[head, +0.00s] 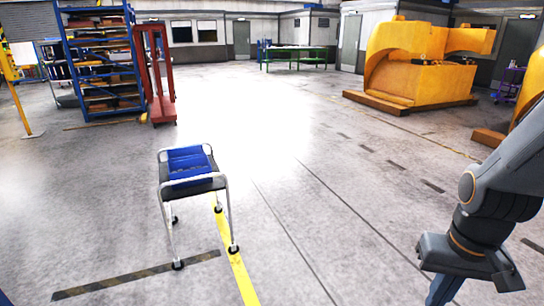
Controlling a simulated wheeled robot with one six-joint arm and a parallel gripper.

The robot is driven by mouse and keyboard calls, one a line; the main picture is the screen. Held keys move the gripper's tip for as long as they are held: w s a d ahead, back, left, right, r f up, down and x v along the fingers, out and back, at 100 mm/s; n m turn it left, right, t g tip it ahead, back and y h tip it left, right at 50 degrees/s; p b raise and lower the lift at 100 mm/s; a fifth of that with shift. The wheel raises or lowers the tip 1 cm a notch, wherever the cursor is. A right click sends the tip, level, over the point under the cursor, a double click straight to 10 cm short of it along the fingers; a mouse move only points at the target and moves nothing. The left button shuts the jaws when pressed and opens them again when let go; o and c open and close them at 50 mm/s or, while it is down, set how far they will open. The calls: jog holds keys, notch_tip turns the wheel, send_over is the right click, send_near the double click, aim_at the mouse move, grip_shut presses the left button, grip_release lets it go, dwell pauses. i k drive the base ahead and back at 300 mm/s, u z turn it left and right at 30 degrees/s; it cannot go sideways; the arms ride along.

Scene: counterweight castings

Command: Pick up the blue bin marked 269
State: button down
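A blue bin (190,172) sits on top of a small wheeled cart (192,187) with grey tubular legs, left of centre in the head view. Any number on the bin is too small to read. My gripper (468,286) is at the lower right, at the end of my arm, far to the right of the cart and apart from it. Its lower end is cut off by the frame's bottom edge, so I cannot tell whether it is open or shut.
Blue shelving (103,62) with boxes and a red upright frame (157,75) stand at the back left. Large yellow castings (400,75) stand on the right. A green table (293,57) is at the back. The floor around the cart and in the middle is clear.

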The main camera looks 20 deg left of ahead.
aim_at(185, 153)
jog(key=z, duration=0.25)
jog(key=i, duration=4.7)
jog(key=u, duration=3.55)
jog(key=i, duration=0.15)
jog(key=z, duration=0.15)
